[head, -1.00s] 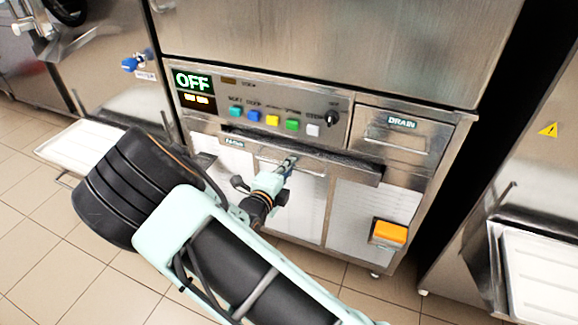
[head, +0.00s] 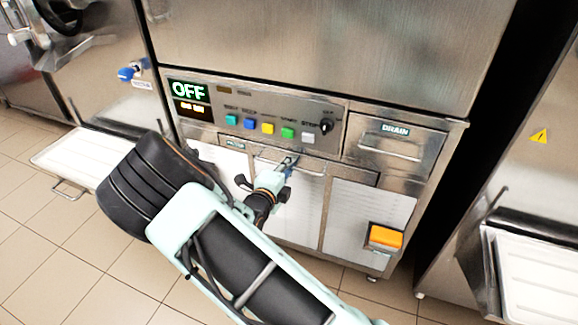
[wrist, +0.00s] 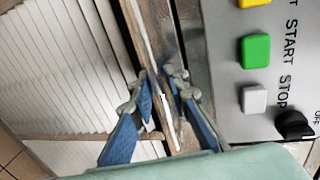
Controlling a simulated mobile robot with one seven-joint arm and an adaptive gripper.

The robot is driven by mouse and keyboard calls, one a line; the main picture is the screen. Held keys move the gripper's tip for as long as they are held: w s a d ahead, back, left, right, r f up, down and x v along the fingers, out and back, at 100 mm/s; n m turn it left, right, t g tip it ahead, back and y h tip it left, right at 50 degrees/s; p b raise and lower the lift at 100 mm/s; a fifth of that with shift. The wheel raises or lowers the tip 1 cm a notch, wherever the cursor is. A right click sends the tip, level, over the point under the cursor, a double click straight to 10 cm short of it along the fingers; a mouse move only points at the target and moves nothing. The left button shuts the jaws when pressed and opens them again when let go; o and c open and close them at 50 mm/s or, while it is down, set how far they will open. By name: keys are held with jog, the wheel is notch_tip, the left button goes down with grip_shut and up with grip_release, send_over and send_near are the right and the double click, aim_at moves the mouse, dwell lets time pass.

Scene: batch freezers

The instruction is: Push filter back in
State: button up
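The filter (head: 350,176) is a wide, shallow metal drawer under the control panel, with a small label at its left end. Its front now sits close to the machine's face; I cannot tell whether it is fully flush. My gripper (head: 287,168) is at the middle of the filter front, at its handle, and partly hides it. In the wrist view, the two blue-padded fingers of my gripper (wrist: 163,88) lie on either side of the thin metal handle (wrist: 168,112), with the tips close together on it.
The control panel (head: 215,132) with coloured buttons and an OFF display is just above. The drain drawer (head: 395,150) is to the right, and an orange box (head: 385,238) sticks out below. A white tray (head: 85,155) stands out at left. Tiled floor in front is clear.

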jog(key=shift+s, duration=0.1)
jog(key=v, duration=1.2)
